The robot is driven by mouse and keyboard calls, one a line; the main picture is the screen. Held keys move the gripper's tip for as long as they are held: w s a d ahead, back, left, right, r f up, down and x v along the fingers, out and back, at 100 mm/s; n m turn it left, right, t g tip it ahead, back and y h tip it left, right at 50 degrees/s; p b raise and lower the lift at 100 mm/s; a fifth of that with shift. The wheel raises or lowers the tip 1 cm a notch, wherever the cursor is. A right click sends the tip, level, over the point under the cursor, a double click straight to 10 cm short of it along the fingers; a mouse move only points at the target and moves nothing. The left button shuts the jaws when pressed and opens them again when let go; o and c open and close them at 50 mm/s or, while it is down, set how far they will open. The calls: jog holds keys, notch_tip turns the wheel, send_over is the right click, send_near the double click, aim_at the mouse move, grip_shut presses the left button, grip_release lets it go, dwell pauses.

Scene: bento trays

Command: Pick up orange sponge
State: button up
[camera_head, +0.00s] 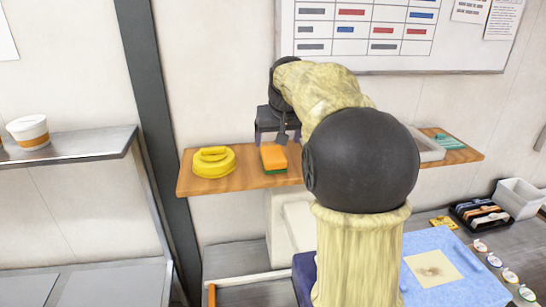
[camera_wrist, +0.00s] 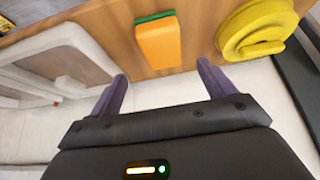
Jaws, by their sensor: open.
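The orange sponge (camera_head: 272,156) has a green scrub layer and lies on the wooden shelf (camera_head: 228,186), right of a yellow round object. In the wrist view the sponge (camera_wrist: 159,44) lies ahead of the fingertips, roughly between their lines, with its green edge on the far side.
The yellow round object (camera_head: 208,163) sits close left of the sponge in the head view. A grey tray (camera_head: 430,150) and green item (camera_head: 448,142) are at the shelf's right. The wall with a whiteboard (camera_head: 400,62) stands behind. The shelf between sponge and yellow object is bare.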

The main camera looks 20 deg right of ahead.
aim_at(273, 154)
jog(key=x, duration=0.3)
jog(key=shift+w+f+p, duration=0.1)
jog(key=shift+f+p, duration=0.1)
jog(key=shift+p, duration=0.1)
jog(key=p+x, duration=0.1)
jog(key=x, duration=0.1)
jog(key=p+x, duration=0.1)
jog(key=x, duration=0.1)
jog(key=shift+w+a+f+p, duration=0.2)
jog(key=shift+w+f+p, duration=0.1)
jog(key=shift+w, duration=0.05)
jog(key=shift+f, duration=0.15)
jog(key=shift+f, duration=0.25)
dwell(0.4)
jog(key=c, duration=1.1)
